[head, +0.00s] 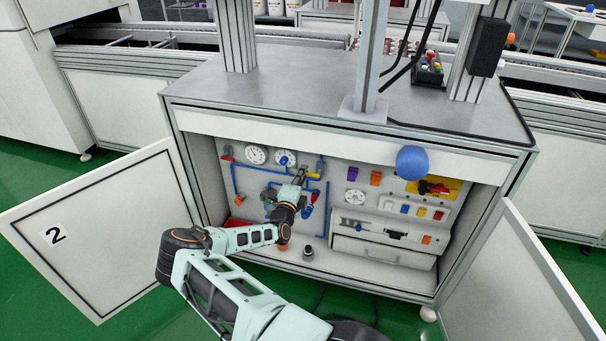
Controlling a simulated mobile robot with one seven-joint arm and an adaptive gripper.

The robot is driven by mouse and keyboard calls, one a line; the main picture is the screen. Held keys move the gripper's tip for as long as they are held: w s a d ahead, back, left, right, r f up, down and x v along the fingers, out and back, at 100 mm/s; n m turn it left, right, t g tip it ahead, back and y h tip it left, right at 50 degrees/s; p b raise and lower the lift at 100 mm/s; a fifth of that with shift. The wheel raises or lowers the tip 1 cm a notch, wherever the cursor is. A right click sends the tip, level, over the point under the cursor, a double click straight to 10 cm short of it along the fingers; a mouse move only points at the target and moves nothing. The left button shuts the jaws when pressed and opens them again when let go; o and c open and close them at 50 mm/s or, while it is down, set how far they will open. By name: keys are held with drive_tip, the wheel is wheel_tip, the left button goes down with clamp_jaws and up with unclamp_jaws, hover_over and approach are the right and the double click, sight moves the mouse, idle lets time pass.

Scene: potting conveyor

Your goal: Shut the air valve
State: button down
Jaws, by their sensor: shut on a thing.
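The open cabinet has blue air pipes (234,180) on its back panel, with gauges and small valves along them. My arm reaches into the cabinet from the front. A small red and blue fitting (313,197) shows just to the right of the gripper.
The left door (100,230), marked 2, and the right door (515,285) stand open. A blue ball (411,162) sits at the cabinet's upper front edge.

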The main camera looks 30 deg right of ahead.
drive_tip(key=c, duration=2)
unclamp_jaws()
drive_tip(key=v, duration=1.2)
drive_tip(key=shift+s, duration=0.1)
